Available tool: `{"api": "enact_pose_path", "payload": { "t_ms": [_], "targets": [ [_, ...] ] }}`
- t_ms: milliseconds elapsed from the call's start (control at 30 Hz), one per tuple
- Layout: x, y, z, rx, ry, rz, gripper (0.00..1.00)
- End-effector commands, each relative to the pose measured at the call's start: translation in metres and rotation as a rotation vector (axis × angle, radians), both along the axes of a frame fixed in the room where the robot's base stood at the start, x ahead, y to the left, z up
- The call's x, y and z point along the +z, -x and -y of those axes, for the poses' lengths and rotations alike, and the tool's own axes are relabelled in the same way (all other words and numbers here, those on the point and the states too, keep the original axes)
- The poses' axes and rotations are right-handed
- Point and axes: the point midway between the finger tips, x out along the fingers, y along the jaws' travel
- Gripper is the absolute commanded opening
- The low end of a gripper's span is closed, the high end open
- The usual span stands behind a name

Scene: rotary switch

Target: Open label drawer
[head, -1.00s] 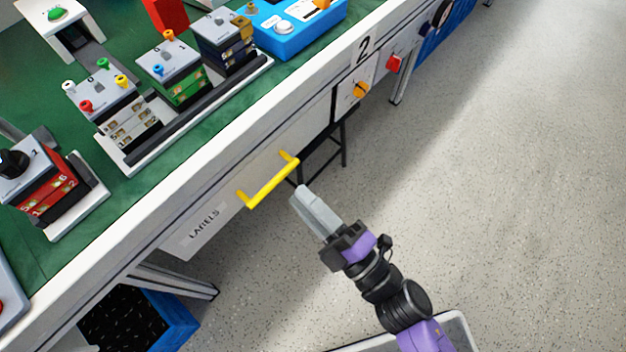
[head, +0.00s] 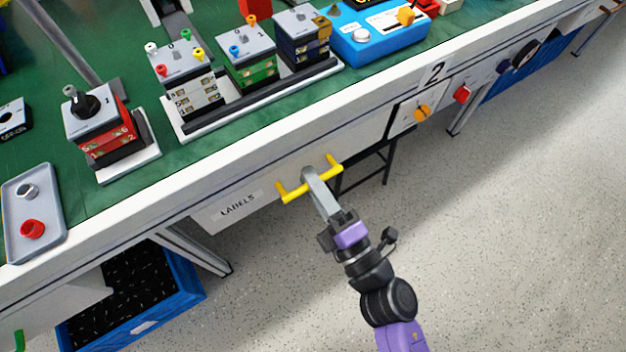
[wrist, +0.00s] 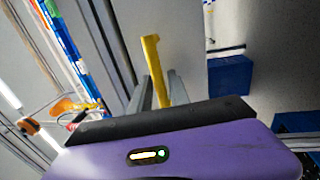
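The label drawer has a pale front (head: 262,208) marked LABELS, under the edge of the workbench. Its front looks flush with the bench, with no visible gap. A yellow bar handle (head: 296,192) is fixed across its upper right part. My gripper (head: 309,174) reaches the handle from the front right, near the middle of the bar. In the wrist view, the yellow handle (wrist: 153,62) passes between my two grey fingers (wrist: 160,90), which stand close on both sides of it. The fingers look shut on it. The exact contact is partly hidden by the purple wrist housing.
The bench's white front edge (head: 205,172) runs above the drawer. Rotary-switch boxes (head: 97,135) and a grey tray (head: 12,215) stand on the green top. An orange knob (head: 422,113) is right of the drawer. A blue crate (head: 185,290) sits below left. The floor at right is clear.

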Motion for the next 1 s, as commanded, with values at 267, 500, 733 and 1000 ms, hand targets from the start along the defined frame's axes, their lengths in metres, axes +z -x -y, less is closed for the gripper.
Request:
{"api": "enact_pose_path", "payload": {
  "t_ms": [267,500,733,1000],
  "targets": [
    [-0.0002,0.0001,0.0000,0.000,0.001,-0.001,0.07],
    [-0.0005,0.0003,0.0002,0.000,0.001,-0.001,0.00],
    [-0.0006,0.0003,0.0003,0.000,0.001,-0.001,0.00],
    [-0.0008,0.0003,0.0003,-0.001,0.000,-0.001,0.00]
  ]
}}
